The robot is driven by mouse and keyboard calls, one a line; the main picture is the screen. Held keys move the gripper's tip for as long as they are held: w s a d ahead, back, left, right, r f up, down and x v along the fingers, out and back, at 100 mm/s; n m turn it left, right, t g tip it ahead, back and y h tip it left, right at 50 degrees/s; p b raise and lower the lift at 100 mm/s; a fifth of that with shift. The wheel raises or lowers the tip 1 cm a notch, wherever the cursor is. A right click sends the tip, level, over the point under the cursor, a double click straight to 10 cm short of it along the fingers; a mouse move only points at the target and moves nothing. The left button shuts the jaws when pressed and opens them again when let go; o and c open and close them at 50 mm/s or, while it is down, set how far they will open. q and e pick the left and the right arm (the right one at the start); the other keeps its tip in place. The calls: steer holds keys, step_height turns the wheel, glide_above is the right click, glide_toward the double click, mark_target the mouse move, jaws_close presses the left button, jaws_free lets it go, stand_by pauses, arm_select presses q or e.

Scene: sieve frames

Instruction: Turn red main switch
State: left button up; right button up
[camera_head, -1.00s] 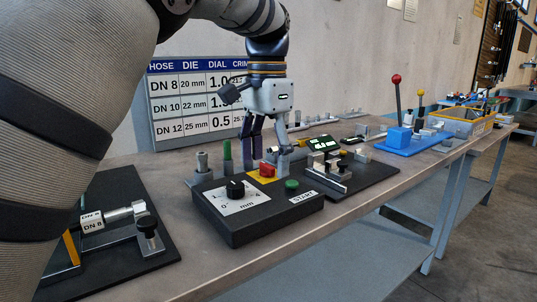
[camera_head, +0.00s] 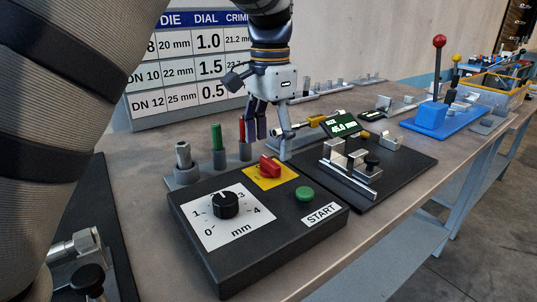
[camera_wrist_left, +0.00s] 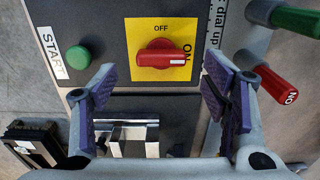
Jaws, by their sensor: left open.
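The red main switch (camera_head: 270,166) sits on a yellow plate (camera_head: 259,184) on the black control box (camera_head: 240,256). In the left wrist view the red switch (camera_wrist_left: 152,58) lies crosswise, its white mark at the right end, towards ON; OFF is printed above it. My left gripper (camera_head: 269,132) is open and empty, above and behind the switch in the head view. In the left wrist view its two purple-padded fingers (camera_wrist_left: 160,80) stand apart, below and to either side of the switch, with no contact visible. My right gripper is not in view.
The box also carries a black dial (camera_head: 225,205) and a green START button (camera_head: 304,194). Green (camera_head: 217,137) and red-handled pins stand behind it. A black plate with a metal fixture (camera_head: 350,170) and green display (camera_head: 340,125) is to the right.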

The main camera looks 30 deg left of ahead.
mark_target(270, 160)
arm_select(q)
step_height(270, 160, down, 4)
steer(key=shift+w+f, duration=0.1)
steer(key=c, duration=1.2)
steer(key=shift+o, duration=0.2)
